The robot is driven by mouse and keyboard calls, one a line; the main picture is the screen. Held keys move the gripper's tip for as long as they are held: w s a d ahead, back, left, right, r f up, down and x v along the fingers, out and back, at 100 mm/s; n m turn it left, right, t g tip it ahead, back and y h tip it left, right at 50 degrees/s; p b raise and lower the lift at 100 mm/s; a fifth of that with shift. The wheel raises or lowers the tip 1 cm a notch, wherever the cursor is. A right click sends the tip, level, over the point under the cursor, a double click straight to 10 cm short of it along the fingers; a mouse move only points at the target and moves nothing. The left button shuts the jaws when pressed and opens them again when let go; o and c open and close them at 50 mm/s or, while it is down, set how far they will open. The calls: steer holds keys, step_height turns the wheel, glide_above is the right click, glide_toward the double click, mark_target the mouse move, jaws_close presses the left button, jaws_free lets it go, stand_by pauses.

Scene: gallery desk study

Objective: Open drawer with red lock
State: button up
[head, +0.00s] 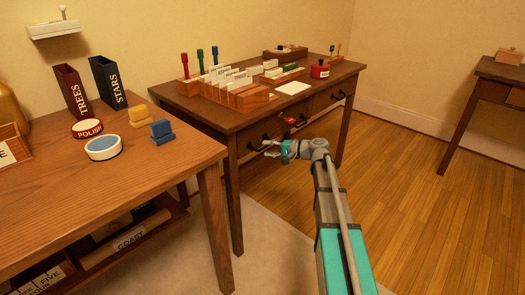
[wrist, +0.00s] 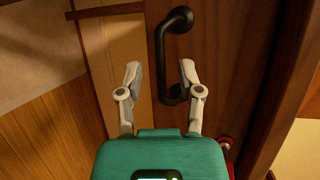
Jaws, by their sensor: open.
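The desk (head: 235,118) at the back has several front drawers with dark handles. A red lock (head: 290,120) shows on its front, above my wrist and beside the middle handle (head: 302,120). My gripper (head: 268,147) is open at the desk front, close to the left handle (head: 256,144). In the wrist view, a black bar handle (wrist: 160,50) stands out from a wooden drawer front, and its lower part lies between the open fingers of my gripper (wrist: 160,75). I cannot tell whether they touch it. A red part (wrist: 225,146) peeks out at the lower right, mostly hidden.
The desk top holds a wooden card rack (head: 245,98), stamps and a red bottle (head: 320,69). A nearer table (head: 165,175) at left bears a polish tin (head: 87,129) and blocks. Wooden floor (head: 440,220) is clear at right.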

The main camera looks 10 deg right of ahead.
steer(key=shift+x, duration=1)
jaws_close()
